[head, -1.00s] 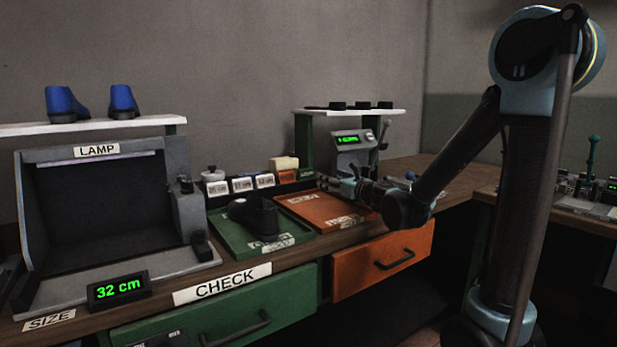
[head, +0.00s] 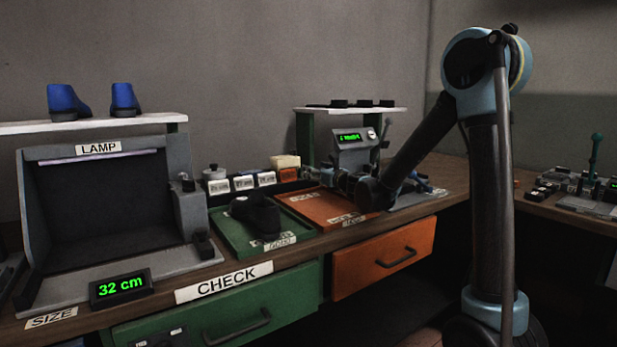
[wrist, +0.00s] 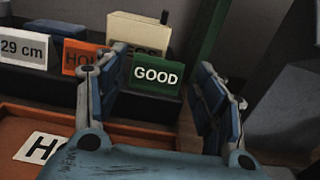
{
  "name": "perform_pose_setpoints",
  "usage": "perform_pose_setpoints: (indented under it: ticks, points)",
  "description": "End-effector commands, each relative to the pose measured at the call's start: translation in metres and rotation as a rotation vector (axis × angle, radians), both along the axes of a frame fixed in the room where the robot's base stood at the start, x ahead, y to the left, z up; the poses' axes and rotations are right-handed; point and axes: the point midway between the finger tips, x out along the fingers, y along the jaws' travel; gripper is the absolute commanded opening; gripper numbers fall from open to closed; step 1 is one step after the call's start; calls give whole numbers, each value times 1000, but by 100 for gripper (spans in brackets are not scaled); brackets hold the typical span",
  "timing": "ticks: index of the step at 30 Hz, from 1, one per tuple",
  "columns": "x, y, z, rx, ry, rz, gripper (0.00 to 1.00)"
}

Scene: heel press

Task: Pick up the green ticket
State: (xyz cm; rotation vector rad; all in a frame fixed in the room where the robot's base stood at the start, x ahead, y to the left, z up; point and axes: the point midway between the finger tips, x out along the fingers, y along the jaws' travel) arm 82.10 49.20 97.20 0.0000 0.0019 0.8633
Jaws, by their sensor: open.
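The green ticket (wrist: 157,76), lettered GOOD, stands upright in a dark rack in the wrist view. My gripper (wrist: 163,66) is open, with one finger at the left and one at the right of the ticket in that view. The ticket shows between the fingers; I cannot tell how deep they reach around it. In the head view my gripper (head: 314,175) is at the rack's right end, above the back of the orange tray, and I cannot make out the ticket there.
An orange HOLD ticket (wrist: 82,61) and a white 29 cm ticket (wrist: 24,51) stand left of the green one. A cream block (wrist: 138,34) is behind it. A green post (wrist: 208,30) rises close behind on the right. The orange tray (head: 318,207) lies below, beside the green tray (head: 232,236) holding a dark shoe (head: 257,213).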

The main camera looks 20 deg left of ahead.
Motion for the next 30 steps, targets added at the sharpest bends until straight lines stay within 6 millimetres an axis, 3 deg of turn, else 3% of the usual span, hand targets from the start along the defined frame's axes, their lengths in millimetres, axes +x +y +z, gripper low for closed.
perform_pose_setpoints:
  ticks: [12, 18, 21, 30]
  points:
    - [30, 35, 0, 0, 0, 2, 63]
    - [31, 36, 0, 0, 0, 1, 63]
    - [31, 35, 0, 0, 0, 1, 48]
    - [31, 35, 0, 0, 0, 1, 48]
